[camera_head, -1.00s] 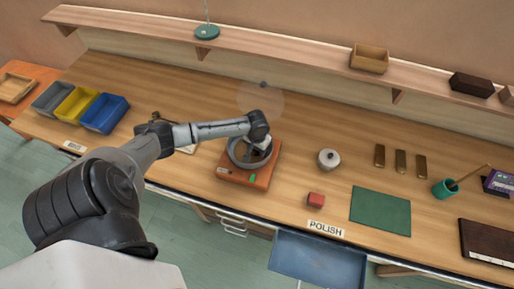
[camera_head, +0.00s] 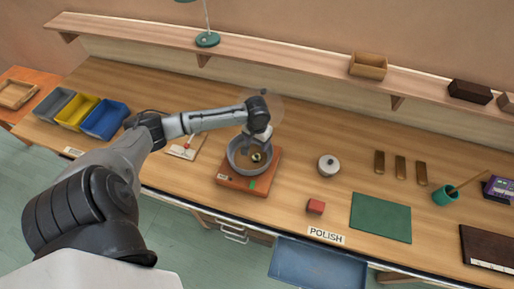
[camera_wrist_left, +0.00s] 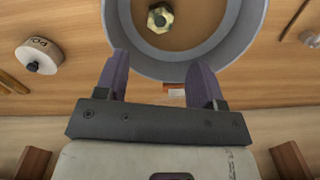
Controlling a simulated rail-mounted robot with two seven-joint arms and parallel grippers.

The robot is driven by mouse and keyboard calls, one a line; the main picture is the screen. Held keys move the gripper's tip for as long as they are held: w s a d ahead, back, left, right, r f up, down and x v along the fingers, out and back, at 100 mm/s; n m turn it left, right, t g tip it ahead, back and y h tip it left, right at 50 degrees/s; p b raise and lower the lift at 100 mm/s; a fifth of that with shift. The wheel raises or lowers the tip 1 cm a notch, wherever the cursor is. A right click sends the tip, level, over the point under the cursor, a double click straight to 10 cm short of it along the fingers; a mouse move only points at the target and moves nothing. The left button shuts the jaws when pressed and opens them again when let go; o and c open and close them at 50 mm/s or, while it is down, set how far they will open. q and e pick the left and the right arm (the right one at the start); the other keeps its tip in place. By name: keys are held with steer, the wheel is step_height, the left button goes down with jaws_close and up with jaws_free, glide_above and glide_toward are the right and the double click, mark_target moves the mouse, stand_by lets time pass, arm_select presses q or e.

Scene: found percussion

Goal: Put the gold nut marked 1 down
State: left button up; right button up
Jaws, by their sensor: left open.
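The gold nut (camera_head: 256,157) lies inside a round grey bowl (camera_head: 233,158) on an orange-brown base (camera_head: 235,185). In the left wrist view the gold nut (camera_wrist_left: 160,18) rests on the brown floor of the grey bowl (camera_wrist_left: 228,48). No mark can be read on it. My left gripper (camera_wrist_left: 161,72) is open and empty, with its two fingers spread at the bowl's rim and apart from the nut. In the head view the left gripper (camera_head: 262,136) is over the bowl's far side. My right gripper does not show.
Blue (camera_head: 104,118) and yellow bins stand at left. A shelf (camera_head: 290,66) runs along the back. The table behind the bowl is clear.

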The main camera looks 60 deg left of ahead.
arm_select(q)
steer(key=s+d+f+m+t+h, duration=0.1)
steer(key=s+d+f+m, duration=0.3)
steer(key=d, duration=0.6)
steer(key=s+d+f+m, duration=0.1)
steer(key=s+d+m, duration=0.1)
steer(key=s+d, duration=0.6)
steer(key=s+d+r+m+t, duration=0.1)
steer(key=s+d+r+t, duration=0.1)
steer(key=s+d+r, duration=0.3)
steer(key=s+d, duration=0.2)
steer(key=s, duration=0.1)
steer(key=shift+m+t+y, duration=0.3)
steer(key=shift+y, duration=0.1)
steer(key=shift+a+f, duration=0.1)
